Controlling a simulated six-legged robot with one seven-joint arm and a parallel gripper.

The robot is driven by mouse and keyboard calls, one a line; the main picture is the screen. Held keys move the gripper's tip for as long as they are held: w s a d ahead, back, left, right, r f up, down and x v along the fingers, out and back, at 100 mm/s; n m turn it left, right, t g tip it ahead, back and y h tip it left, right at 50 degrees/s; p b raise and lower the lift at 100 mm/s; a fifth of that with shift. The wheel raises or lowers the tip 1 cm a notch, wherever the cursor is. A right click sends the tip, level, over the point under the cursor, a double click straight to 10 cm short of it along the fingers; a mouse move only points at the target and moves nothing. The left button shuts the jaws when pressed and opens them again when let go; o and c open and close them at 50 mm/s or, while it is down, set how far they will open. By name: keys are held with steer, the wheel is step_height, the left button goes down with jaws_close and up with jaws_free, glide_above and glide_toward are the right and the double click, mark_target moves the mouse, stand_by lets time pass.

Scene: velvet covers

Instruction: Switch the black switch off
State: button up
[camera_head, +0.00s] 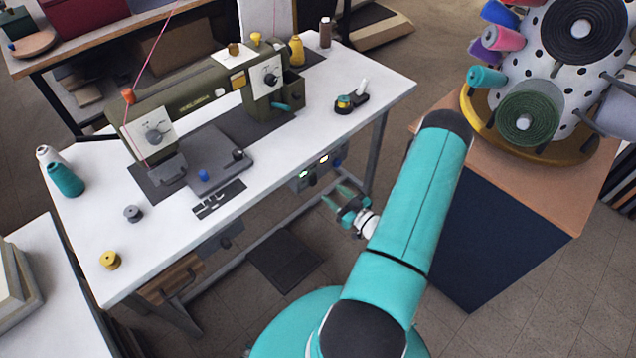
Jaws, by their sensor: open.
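A small switch box (298,184) is mounted under the front edge of the white sewing table. A small black switch (311,181) shows on it, just below a lit green indicator (304,174). A blue switch (337,163) sits to its right, near a second lit, pale indicator (323,159). The switches are too small to tell their exact positions. My gripper (333,197) is open and empty, with teal fingers pointing toward the table. It is below and right of the black switch in the picture, apart from it.
The white table (330,130) carries a green sewing machine (190,95), spools and small parts. A wooden-topped cabinet (510,200) with a dotted spool stand (560,70) stands to the right. A dark pedal (283,255) lies below the table. The space between box and gripper looks clear.

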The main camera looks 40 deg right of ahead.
mark_target(314, 178)
steer(key=w, duration=0.7)
steer(key=shift+w+a, duration=0.15)
steer(key=shift+w, duration=0.05)
